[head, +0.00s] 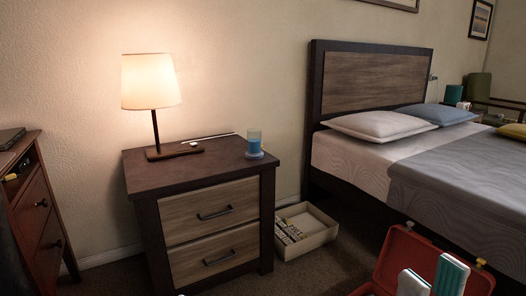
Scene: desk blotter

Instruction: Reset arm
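The fingertips of my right gripper (431,279) show at the bottom right, one white and one white with a ridged teal face. They stand apart with nothing seen between them, so the gripper looks open and empty. They overlap the open red case (401,246) in the picture; I cannot tell how far apart the two are in depth. The rest of the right arm is below the frame. I cannot make out my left gripper; only a small pale sliver shows at the bottom edge, too little to name.
A two-drawer nightstand (212,222) bears a lit lamp (150,82) and a blue candle jar (254,144). A pale box (318,230) with small items sits on the floor beside it. A bed (360,165) fills the right, a wooden cabinet (32,215) the left edge.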

